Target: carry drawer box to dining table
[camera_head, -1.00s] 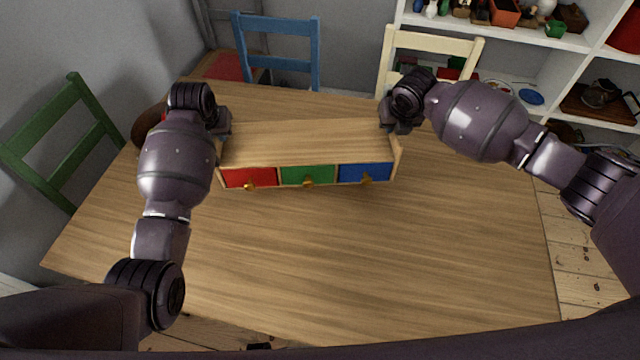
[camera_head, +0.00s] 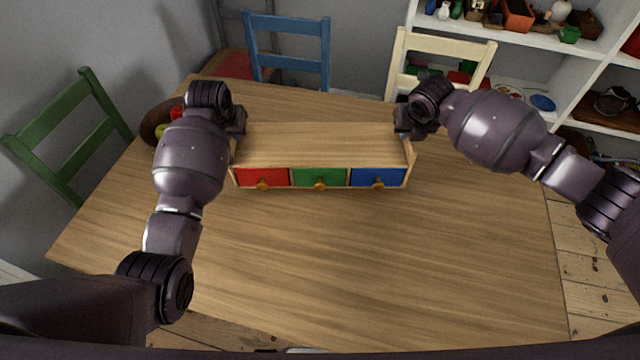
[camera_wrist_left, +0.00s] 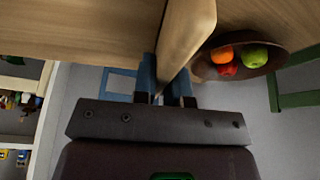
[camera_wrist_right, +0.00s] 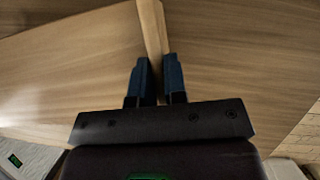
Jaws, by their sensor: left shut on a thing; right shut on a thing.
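The drawer box (camera_head: 318,145) is a wooden box with a red, a green and a blue drawer facing me, each with a small knob. It is over the dining table (camera_head: 330,260), near its middle and far side; I cannot tell whether it touches the tabletop. My left gripper (camera_head: 235,135) is shut on the box's left side panel, seen between the fingers (camera_wrist_left: 163,85) in the left wrist view. My right gripper (camera_head: 407,133) is shut on the right side panel, which also shows in the right wrist view (camera_wrist_right: 152,30). The drawers are closed.
A brown fruit bowl (camera_head: 152,128) sits at the table's left edge, partly hidden by my left arm. Green (camera_head: 65,135), blue (camera_head: 290,50) and cream (camera_head: 440,60) chairs stand around the table. White shelves (camera_head: 580,90) stand at the back right. The near tabletop is clear.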

